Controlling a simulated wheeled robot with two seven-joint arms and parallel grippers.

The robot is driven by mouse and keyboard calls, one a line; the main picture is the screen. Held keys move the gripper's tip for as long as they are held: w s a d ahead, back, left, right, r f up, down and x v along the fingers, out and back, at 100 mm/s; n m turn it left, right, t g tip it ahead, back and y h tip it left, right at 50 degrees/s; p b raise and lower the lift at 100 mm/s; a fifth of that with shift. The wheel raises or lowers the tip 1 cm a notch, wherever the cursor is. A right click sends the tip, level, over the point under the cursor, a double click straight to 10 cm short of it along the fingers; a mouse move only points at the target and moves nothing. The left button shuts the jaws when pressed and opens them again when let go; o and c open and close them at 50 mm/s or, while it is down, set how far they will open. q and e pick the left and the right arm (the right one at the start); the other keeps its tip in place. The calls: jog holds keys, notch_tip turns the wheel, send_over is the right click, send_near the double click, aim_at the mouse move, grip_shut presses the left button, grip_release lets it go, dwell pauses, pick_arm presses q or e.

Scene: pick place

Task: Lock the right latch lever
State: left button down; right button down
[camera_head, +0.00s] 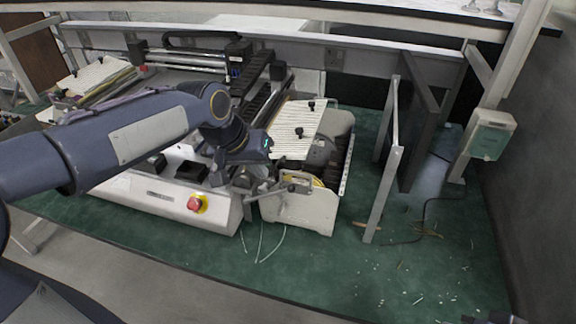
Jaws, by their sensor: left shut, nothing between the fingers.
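A machine with a cream end housing (300,212) stands on the green bench. A small metal latch with a lever (299,184) sits at the upper front of this housing. My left gripper (264,188) comes in from the left and points down, just left of the latch. Its fingers are shut with nothing between them. Whether they touch the lever is too small to tell. The lever's left end is hard to tell apart from the fingers. A dark piece, perhaps my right gripper (490,318), shows at the bottom right edge, mostly cut off.
A red emergency button (194,203) is on the machine's white front panel, left of the gripper. A paper-like striped plate (297,128) lies on top behind the latch. A grey upright frame (385,165) stands to the right. The green bench (345,262) in front is mostly clear.

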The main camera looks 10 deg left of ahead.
aim_at(289, 187)
pick_arm(q)
jog(key=w, duration=0.1)
jog(key=d, duration=0.1)
jog(key=w, duration=0.1)
jog(key=shift+w+d+r, duration=0.15)
jog(key=shift+w+r, duration=0.1)
jog(key=shift+w, duration=0.1)
jog(key=x, duration=1)
jog(key=shift+f+p, duration=0.1)
jog(key=shift+p, duration=0.2)
jog(key=shift+d+f+y, duration=0.2)
jog(key=shift+d+y, duration=0.05)
jog(key=shift+y, duration=0.15)
jog(key=d+f+m+y+b, duration=0.1)
jog(key=d+f+y+b, duration=0.3)
jog(key=f, duration=0.5)
jog(key=shift+s+d+y+b, duration=0.2)
jog(key=shift+d+y+b, duration=0.1)
jog(key=shift+y+b, duration=0.3)
